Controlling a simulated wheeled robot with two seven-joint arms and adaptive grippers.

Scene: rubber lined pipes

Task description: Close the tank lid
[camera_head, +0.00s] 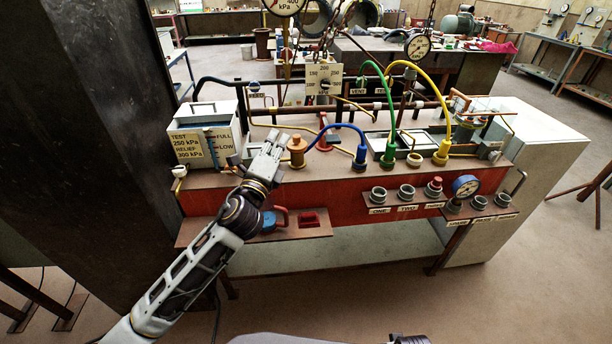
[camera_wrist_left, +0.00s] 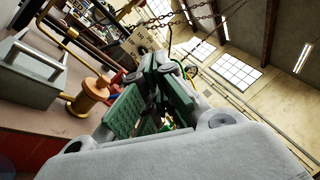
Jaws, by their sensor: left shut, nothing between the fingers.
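The tank (camera_head: 226,138) is a pale box at the left end of the red bench, with a TEST/RELIEF label and a FULL/LOW level gauge on its front. Its pale top (camera_head: 208,110) carries a dark handle; how far the lid stands open is hard to tell. The closed fingers also show in the left wrist view (camera_wrist_left: 148,100). My right gripper is not seen.
Blue (camera_head: 360,155), green (camera_head: 388,158) and yellow (camera_head: 442,152) hoses rise from the bench right of the spool. A red valve (camera_head: 323,132) stands behind it. A front shelf (camera_head: 300,233) holds a red-handled blue part. A dark panel (camera_head: 95,130) stands left of the tank.

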